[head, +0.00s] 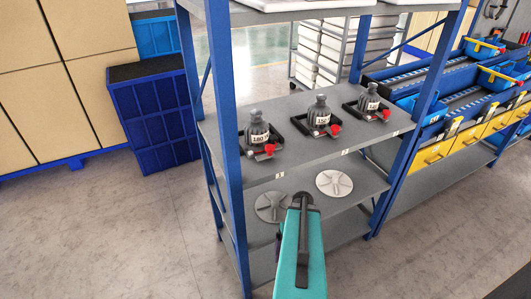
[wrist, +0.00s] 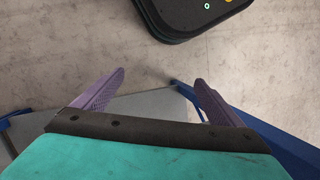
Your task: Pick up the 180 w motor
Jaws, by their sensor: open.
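The 180 W motor (head: 257,128) is a dark grey bottle-shaped unit with a white label that appears to read 180. It stands upright in a black holder with a red clamp, leftmost on the middle shelf (head: 330,152). A similar motor labelled 150 (head: 319,112) stands to its right, and another motor (head: 368,98) stands furthest right. My gripper (wrist: 160,78) is open, with two purple fingers apart and nothing between them in the wrist view. In the head view my teal arm end is in front of the shelf, lower and to the right of the 180 motor. The motors are not in the wrist view.
Blue uprights (head: 223,120) frame the shelf at its left and right. Two grey discs (head: 334,183) (head: 272,207) lie on the lower shelf. Blue crates (head: 155,115) stand at the left. Blue and yellow bins (head: 470,142) fill the right. Open floor (head: 100,235) is at the front left.

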